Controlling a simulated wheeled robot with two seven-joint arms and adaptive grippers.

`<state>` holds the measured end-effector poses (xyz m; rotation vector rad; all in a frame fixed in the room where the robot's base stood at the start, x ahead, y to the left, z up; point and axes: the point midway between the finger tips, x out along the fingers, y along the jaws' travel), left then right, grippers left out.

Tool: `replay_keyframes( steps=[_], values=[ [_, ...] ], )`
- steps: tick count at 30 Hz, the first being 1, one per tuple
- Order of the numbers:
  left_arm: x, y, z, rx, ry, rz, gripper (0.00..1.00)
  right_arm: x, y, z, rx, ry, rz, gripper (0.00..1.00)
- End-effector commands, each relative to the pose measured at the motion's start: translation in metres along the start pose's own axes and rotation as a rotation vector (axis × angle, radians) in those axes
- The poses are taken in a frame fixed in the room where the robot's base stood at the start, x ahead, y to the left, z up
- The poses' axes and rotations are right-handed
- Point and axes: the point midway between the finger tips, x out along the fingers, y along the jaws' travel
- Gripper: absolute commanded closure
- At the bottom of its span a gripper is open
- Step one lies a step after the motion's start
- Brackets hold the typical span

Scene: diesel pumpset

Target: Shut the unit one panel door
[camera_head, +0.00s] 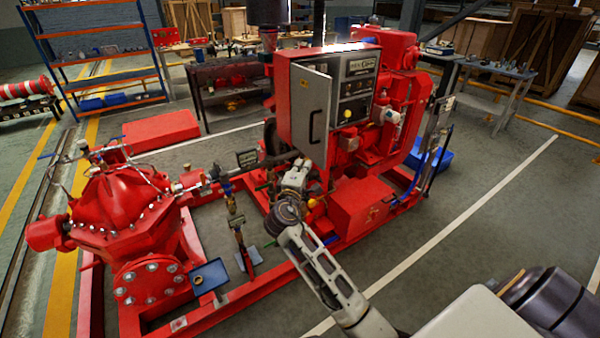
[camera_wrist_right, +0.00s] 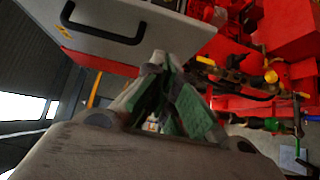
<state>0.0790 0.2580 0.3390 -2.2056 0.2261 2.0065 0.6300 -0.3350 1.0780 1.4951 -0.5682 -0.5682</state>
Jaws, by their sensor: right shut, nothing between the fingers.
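The unit one panel door (camera_head: 318,97) is a light grey leaf with a black handle (camera_head: 312,127). My right gripper (camera_head: 302,165) is just below the door's lower part in the head view. Its fingers (camera_wrist_right: 157,62) are shut and empty, tips close to the door's edge; contact cannot be told. My left gripper is out of view.
The red engine (camera_head: 400,100) and its skid surround the panel. A red box (camera_head: 361,204) sits below right of the door. A red pump (camera_head: 125,215) stands left, with a blue tray (camera_head: 209,277) beside it. Open floor lies at the right front.

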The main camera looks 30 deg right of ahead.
Motion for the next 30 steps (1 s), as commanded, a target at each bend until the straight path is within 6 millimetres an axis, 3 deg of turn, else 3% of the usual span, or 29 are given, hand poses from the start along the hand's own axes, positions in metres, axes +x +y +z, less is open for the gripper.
replay_keyframes(
  steps=[7,15,30],
  values=[
    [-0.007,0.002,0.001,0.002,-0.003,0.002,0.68,0.034,0.002,0.001,-0.001,-0.002,0.001,1.00],
    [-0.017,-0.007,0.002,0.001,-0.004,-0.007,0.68,0.053,0.001,0.023,-0.002,-0.002,0.000,1.00],
    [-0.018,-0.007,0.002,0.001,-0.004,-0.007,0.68,0.059,0.000,0.029,-0.001,-0.001,-0.001,1.00]
  ],
)
